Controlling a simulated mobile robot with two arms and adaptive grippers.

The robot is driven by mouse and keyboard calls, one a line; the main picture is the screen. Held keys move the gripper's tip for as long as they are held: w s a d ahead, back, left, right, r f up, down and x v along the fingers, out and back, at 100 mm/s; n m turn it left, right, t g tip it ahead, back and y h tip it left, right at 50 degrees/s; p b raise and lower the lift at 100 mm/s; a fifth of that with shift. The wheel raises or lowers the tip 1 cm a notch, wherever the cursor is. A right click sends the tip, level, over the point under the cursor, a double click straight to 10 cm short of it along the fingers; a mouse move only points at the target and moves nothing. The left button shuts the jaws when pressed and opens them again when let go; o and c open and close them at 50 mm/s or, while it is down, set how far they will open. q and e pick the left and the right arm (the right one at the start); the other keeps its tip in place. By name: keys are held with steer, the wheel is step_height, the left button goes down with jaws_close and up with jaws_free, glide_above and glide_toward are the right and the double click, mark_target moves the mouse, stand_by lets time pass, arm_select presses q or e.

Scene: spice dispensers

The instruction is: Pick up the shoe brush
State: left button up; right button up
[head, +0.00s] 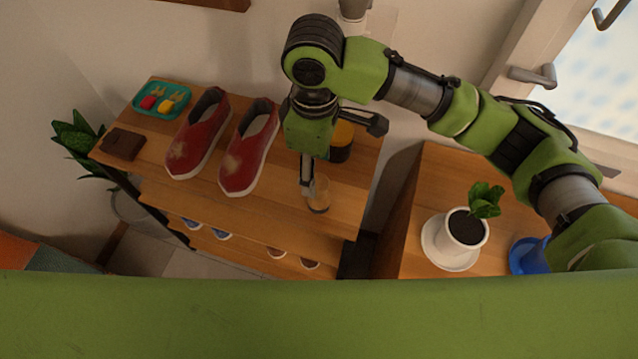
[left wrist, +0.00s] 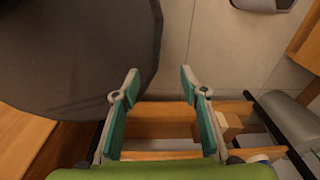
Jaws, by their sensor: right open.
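A small tan and brown object, which looks like the shoe brush (head: 319,196), stands near the front right of the wooden shoe rack's top. My right gripper (head: 308,186) points down at its left edge, with the fingers seen nearly edge-on and partly overlapping it. The right gripper is open; whether it touches the brush cannot be told. My left gripper (left wrist: 160,78) shows only in the left wrist view, open and empty, with its fingers wide apart. The brush is not visible in that view.
Red shoes (head: 248,146) stand left of the brush, and a yellow and dark tin (head: 342,141) behind it. A teal tray (head: 162,99) and brown wallet (head: 123,144) lie farther left. A potted plant (head: 462,233) and blue item (head: 530,256) stand on the right cabinet.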

mark_target(317, 179)
step_height(317, 179, down, 5)
steer(key=shift+s+d+r, duration=0.1)
steer(key=shift+s, duration=0.05)
steer(key=shift+f, duration=0.65)
steer(key=f, duration=0.2)
steer(key=f+p, duration=0.1)
steer(key=f, duration=0.1)
steer(key=shift+s+d+f, duration=0.1)
steer(key=shift+d, duration=0.2)
steer(key=shift+f, duration=0.5)
arm_select(q)
steer(key=shift+s+r, duration=0.55)
steer(key=shift+s, duration=0.1)
arm_select(e)
steer(key=c, duration=1.2)
